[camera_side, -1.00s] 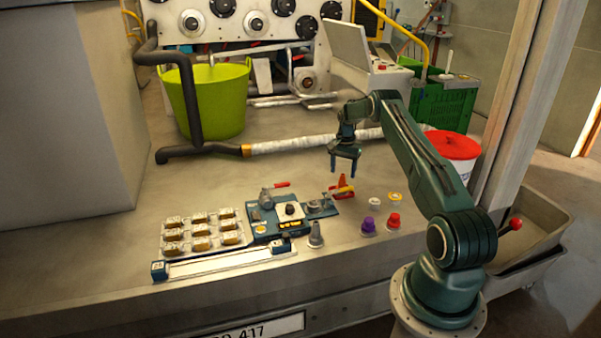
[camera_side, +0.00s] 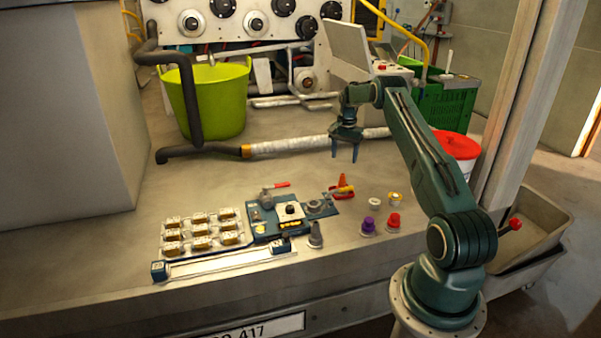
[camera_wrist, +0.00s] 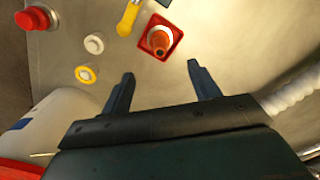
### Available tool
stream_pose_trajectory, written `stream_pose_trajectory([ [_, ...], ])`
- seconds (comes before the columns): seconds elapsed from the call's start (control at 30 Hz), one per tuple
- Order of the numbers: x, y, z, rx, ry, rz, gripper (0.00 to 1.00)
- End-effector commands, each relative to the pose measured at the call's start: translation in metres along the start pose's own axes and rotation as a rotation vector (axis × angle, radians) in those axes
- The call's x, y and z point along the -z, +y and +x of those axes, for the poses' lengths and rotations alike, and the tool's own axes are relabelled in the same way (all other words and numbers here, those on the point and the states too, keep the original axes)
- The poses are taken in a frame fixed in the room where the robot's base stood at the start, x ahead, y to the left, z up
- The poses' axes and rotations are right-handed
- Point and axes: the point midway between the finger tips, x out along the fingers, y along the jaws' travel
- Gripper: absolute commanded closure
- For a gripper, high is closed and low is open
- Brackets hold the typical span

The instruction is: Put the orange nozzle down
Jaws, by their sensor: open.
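The orange nozzle (camera_side: 341,181) stands on a red square base on the trailer bed, right of the blue fixture. In the wrist view the orange nozzle (camera_wrist: 160,40) sits upright on its red base (camera_wrist: 164,54), just beyond the fingertips. My gripper (camera_side: 345,156) is open and empty, raised above and behind the nozzle in the side view. In the wrist view my gripper's two fingers (camera_wrist: 158,76) are apart with only the bare bed between them. The nozzle touches neither finger.
The blue fixture (camera_side: 268,233) and a tray of several small pieces (camera_side: 183,245) lie left. A purple cap (camera_side: 368,224), a red cap (camera_side: 393,220), a white ring (camera_side: 374,201) and a yellow ring (camera_side: 395,196) stand right. A white-wrapped hose (camera_side: 295,145) runs behind.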

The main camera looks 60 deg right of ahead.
Motion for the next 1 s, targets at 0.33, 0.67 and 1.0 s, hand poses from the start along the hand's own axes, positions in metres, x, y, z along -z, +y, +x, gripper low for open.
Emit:
stream_pose_trajectory([
  [0.33, -0.010, -0.009, -0.016, 0.007, 0.009, -0.034, 0.39],
  [0.67, -0.071, -0.045, -0.095, 0.042, 0.055, -0.210, 0.39],
  [1.0, -0.166, -0.062, -0.184, 0.089, 0.111, -0.442, 0.39],
])
